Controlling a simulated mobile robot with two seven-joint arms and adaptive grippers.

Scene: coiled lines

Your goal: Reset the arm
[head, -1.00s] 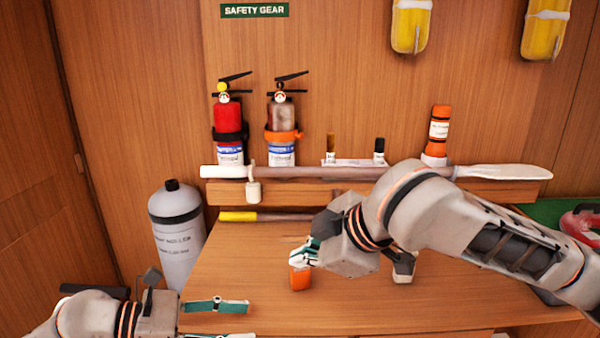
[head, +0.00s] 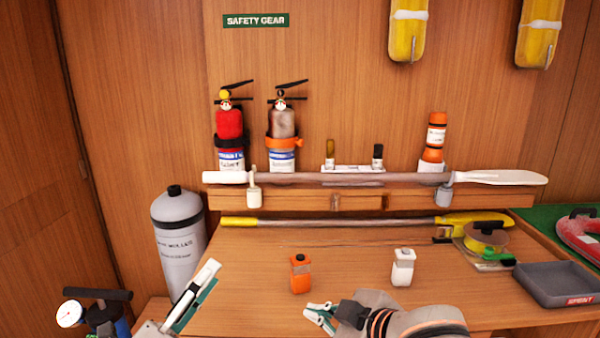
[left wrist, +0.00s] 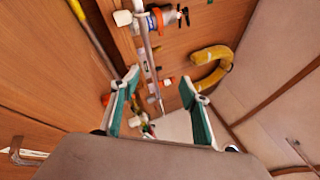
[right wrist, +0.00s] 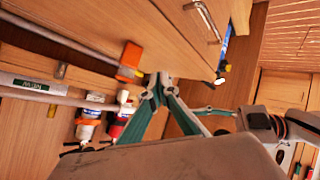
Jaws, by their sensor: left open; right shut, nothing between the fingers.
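My left gripper (head: 196,298) is at the lower left of the head view, in front of the bench's left end, with its fingers pointing up. In the left wrist view its two fingers (left wrist: 158,105) stand wide apart with nothing between them. My right gripper (head: 321,316) is at the bottom middle of the head view, over the front of the bench, pointing left. In the right wrist view its fingertips (right wrist: 157,88) meet and hold nothing. My right forearm leaves the bottom edge of the head view.
An orange bottle (head: 300,274) and a white bottle (head: 403,268) stand on the wooden bench (head: 350,296). A grey tray (head: 560,286) and a tape reel (head: 487,240) are at right. A grey cylinder (head: 179,240) stands left. Fire extinguishers (head: 230,135) and a paddle (head: 380,180) are behind.

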